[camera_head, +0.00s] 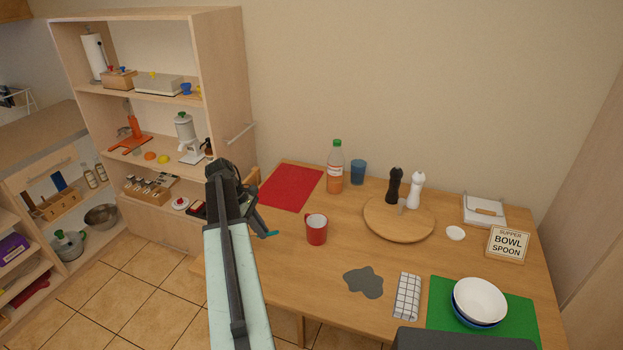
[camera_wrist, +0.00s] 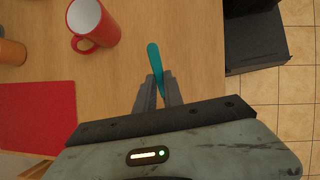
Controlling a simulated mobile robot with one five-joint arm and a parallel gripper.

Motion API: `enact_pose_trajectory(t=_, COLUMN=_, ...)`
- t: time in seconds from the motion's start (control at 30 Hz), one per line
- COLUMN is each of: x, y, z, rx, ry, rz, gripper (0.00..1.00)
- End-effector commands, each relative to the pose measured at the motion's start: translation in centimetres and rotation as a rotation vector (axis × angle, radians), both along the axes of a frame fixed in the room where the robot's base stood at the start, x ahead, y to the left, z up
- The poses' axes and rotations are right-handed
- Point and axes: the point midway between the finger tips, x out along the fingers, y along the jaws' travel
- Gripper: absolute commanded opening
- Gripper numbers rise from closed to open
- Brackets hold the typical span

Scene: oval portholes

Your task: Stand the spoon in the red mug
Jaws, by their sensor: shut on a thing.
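The red mug (camera_head: 316,230) stands upright on the wooden table, with a pale inside. In the wrist view the mug (camera_wrist: 95,24) is at the upper left, apart from my gripper, its handle towards the lower left. My gripper (camera_wrist: 158,94) is shut on a teal spoon (camera_wrist: 154,58), whose teal end sticks out beyond the fingertips. The rest of the spoon is hidden between and behind the fingers. In the head view my gripper (camera_head: 262,222) is left of the mug near the table's left edge, and a bit of the teal spoon (camera_head: 267,234) shows at its tip.
A red mat (camera_head: 291,186), a bottle (camera_head: 336,168) and a blue cup (camera_head: 358,172) lie behind the mug. A round board (camera_head: 385,226) with two mills is to the right. A grey patch (camera_head: 363,282) lies in front. The table between gripper and mug looks clear.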

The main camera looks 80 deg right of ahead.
Motion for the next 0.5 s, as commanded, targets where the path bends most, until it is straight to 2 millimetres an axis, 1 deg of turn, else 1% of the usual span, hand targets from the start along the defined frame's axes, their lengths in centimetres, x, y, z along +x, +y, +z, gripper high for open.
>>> enact_pose_trajectory(t=0.03, x=-1.6, y=-1.5, z=0.2, rx=-0.002, ry=0.098, rz=0.069, gripper=0.00)
enact_pose_trajectory(t=0.1, x=-4.2, y=-3.0, z=1.9, rx=-0.022, ry=0.252, rz=0.180, gripper=0.00)
enact_pose_trajectory(t=0.17, x=-6.5, y=-4.2, z=3.6, rx=-0.052, ry=0.386, rz=0.275, gripper=0.00)
enact_pose_trajectory(t=0.2, x=-7.9, y=-5.0, z=5.0, rx=-0.079, ry=0.478, rz=0.336, gripper=0.00)
enact_pose_trajectory(t=0.27, x=-9.9, y=-6.2, z=7.2, rx=-0.128, ry=0.611, rz=0.416, gripper=0.00)
enact_pose_trajectory(t=0.3, x=-11.1, y=-7.0, z=8.7, rx=-0.163, ry=0.694, rz=0.460, gripper=0.00)
enact_pose_trajectory(t=0.4, x=-13.2, y=-8.8, z=12.2, rx=-0.245, ry=0.874, rz=0.526, gripper=0.00)
enact_pose_trajectory(t=0.5, x=-14.3, y=-10.1, z=14.8, rx=-0.298, ry=1.002, rz=0.544, gripper=0.00)
